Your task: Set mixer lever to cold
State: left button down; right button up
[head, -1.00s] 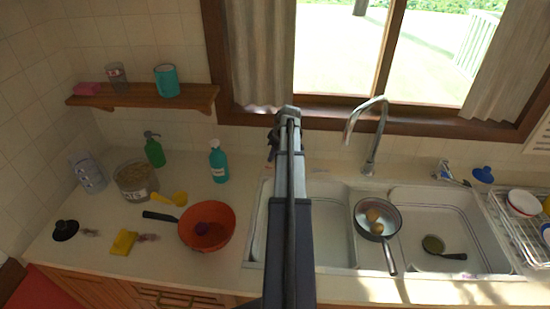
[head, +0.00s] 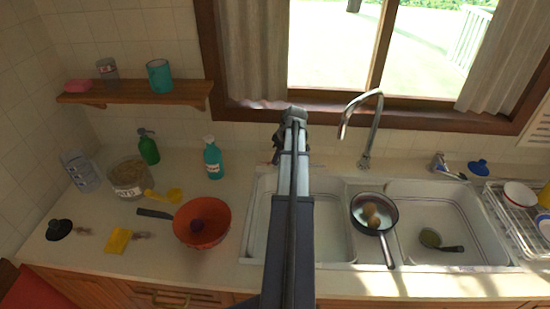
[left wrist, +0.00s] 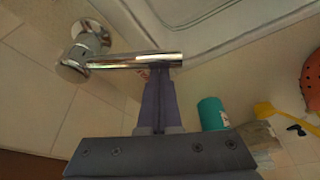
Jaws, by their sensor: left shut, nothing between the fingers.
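The chrome mixer shows in the left wrist view, with a round body (left wrist: 77,60) at the tiled wall and a straight bar-shaped lever (left wrist: 125,61) reaching right from it. My left gripper (left wrist: 159,72) is shut and empty. Its purple fingertips are at the lever's near side, close to its free end; I cannot tell if they touch. In the head view my left gripper (head: 277,153) is low in front of the wall, left of the tall spout (head: 372,130), and my arm hides most of the mixer. My right gripper is not in view.
The double sink (head: 400,187) holds a pan (head: 362,231) and a dark ladle (head: 450,247). Left on the counter are a teal bottle (head: 212,160), a green bottle (head: 148,150) and an orange bowl (head: 203,232). A dish rack (head: 505,215) stands at right. A wooden shelf (head: 135,97) hangs at left.

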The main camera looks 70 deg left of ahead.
pick_arm(q)
jog(key=shift+w+d, duration=0.1)
jog(key=w+d+n+g+h, duration=0.1)
jog(key=w+d+n+h, duration=0.2)
jog(key=w+d+n, duration=0.2)
jog(key=shift+w+d+n+g, duration=0.3)
jog(key=shift+w+n, duration=1.25)
jog(key=shift+n, duration=1.15)
